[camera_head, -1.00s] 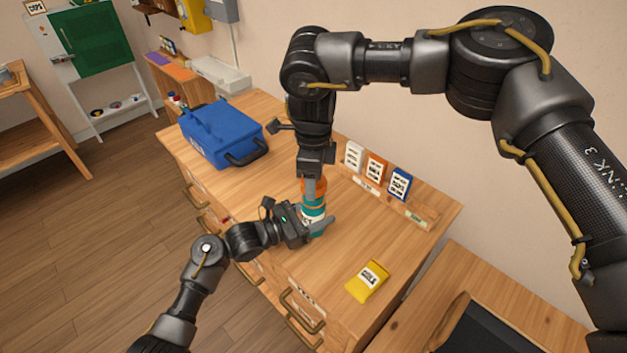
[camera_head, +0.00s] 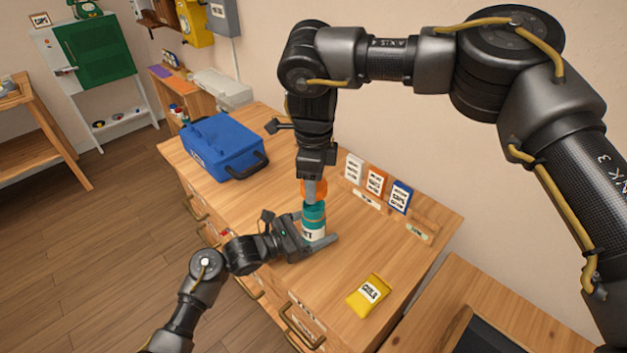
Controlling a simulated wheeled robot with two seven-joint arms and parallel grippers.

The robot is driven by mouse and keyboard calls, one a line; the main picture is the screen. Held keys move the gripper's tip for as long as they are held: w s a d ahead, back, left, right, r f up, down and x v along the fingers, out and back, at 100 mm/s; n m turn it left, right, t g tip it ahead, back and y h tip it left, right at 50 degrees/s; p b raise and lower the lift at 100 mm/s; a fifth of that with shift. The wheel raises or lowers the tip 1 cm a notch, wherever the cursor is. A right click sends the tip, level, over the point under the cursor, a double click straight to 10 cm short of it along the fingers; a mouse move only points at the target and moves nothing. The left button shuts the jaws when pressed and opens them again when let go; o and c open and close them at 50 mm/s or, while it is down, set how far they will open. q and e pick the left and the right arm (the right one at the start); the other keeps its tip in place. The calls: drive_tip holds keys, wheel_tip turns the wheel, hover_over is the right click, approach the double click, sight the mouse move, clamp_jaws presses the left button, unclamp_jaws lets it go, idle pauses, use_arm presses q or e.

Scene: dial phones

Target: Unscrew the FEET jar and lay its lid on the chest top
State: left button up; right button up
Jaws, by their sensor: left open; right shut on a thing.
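The jar (camera_head: 314,226) stands upright on the chest top (camera_head: 375,225), with a teal upper part and a white label that is only partly visible. An orange lid (camera_head: 322,188) is at the top of the jar, partly hidden by my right gripper. My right gripper (camera_head: 313,192) reaches down from above and is shut on the orange lid. I cannot tell whether a gap separates lid and jar. My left gripper (camera_head: 319,242) is low beside the jar, its fingers open around the jar's lower part. I cannot tell whether they touch it.
A blue toolbox (camera_head: 222,146) stands at the chest's far left. White, orange and blue cards (camera_head: 376,181) stand in a rack along the back edge. A yellow packet (camera_head: 369,295) lies at the front right. The chest top is bare between the jar and packet.

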use_arm(q)
drive_tip(key=b+v, duration=0.1)
drive_tip(key=v, duration=0.4)
drive_tip(key=b+v, duration=0.2)
drive_tip(key=v, duration=0.3)
drive_tip(key=shift+a+f, duration=0.2)
drive_tip(key=shift+a, duration=0.05)
drive_tip(key=shift+s+a+r+b, duration=0.15)
drive_tip(key=shift+s+a+b, duration=0.2)
drive_tip(key=shift+a, duration=0.25)
